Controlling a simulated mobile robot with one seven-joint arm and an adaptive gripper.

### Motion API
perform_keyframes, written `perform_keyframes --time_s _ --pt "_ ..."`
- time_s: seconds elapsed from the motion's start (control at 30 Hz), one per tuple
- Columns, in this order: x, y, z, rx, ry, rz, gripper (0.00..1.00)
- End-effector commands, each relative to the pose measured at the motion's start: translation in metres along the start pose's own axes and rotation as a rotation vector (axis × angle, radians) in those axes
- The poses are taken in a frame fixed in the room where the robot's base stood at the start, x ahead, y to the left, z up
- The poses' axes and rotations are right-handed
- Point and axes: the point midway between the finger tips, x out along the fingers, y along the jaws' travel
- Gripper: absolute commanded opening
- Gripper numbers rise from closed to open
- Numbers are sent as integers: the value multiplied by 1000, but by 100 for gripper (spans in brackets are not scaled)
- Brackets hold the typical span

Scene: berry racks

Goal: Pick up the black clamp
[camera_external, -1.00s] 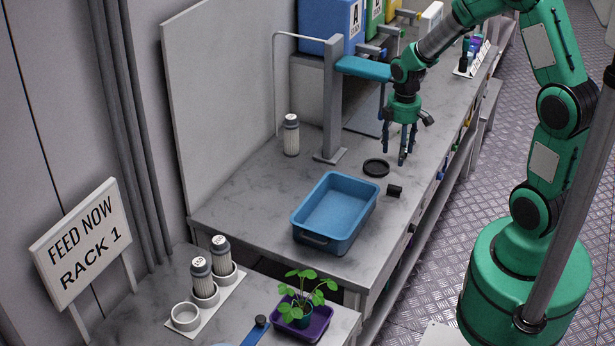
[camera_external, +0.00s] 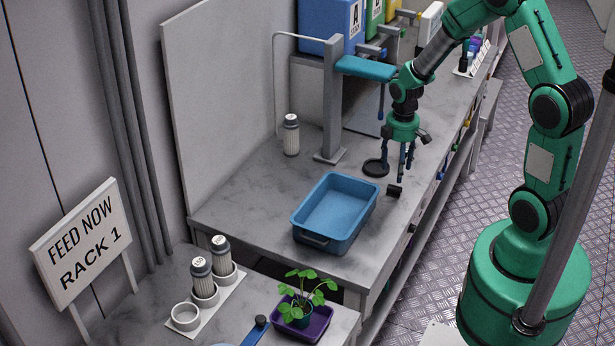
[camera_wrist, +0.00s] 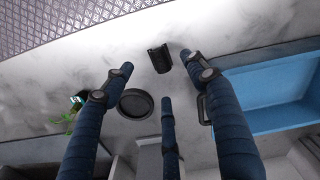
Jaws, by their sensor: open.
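The black clamp (camera_external: 394,191) is a small dark block on the grey marbled worktop, between the blue tray and the bench's front edge. In the wrist view the clamp (camera_wrist: 160,59) lies just beyond the fingertips, near the top centre. My gripper (camera_external: 398,168) has dark blue fingers pointing down, a little above and behind the clamp. In the wrist view its three fingers (camera_wrist: 160,85) are spread apart with nothing between them. I see no contact with the clamp.
A round black dish (camera_external: 375,168) lies just left of my gripper. The blue tray (camera_external: 300,222) stands in front, left of the clamp. A grey stand with a blue arm (camera_external: 362,68) rises behind. A white-ribbed bottle (camera_external: 291,138) stands at the back left.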

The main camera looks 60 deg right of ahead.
Motion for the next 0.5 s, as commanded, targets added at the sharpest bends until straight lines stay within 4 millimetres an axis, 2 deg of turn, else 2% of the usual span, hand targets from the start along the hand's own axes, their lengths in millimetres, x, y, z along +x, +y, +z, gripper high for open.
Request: perform_keyframes --time_s 0.03,0.2,0.5 --pt "8 0 0 0 -2 -2 57" --pt "23 0 0 0 0 0 57" --pt "26 0 0 0 0 0 57"
